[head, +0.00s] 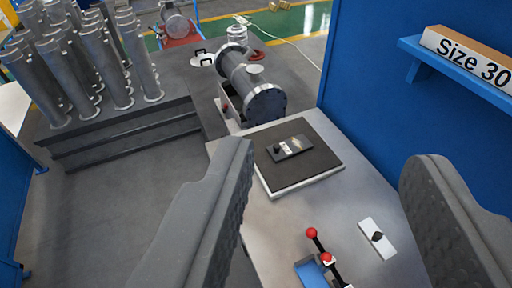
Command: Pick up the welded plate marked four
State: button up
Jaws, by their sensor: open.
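A small dark grey plate (297,145) with a white label and a dark knob lies on a black-topped square block (318,172). The mark on its label is too small to read, so I cannot tell if it is a four. A white plate (369,231) with a black knob lies apart on the grey bench (280,222), nearer and to the right; no number shows on it. My gripper (332,155) is open, its two ridged fingers wide apart at left and right in the foreground. Nothing is between the fingers at close range.
A flanged metal shell (252,84) stands behind the block. Red-knobbed clamps (318,246) on a blue base are at the near edge. Several upright pipes (98,58) fill the stepped rack at left. A blue wall and shelf (455,75) bound the right.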

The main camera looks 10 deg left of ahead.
aim_at(296, 145)
jog(key=z, duration=0.1)
jog(key=k, duration=0.4)
jog(key=u, duration=1)
jog(key=i, duration=2.15)
jog(key=z, duration=0.55)
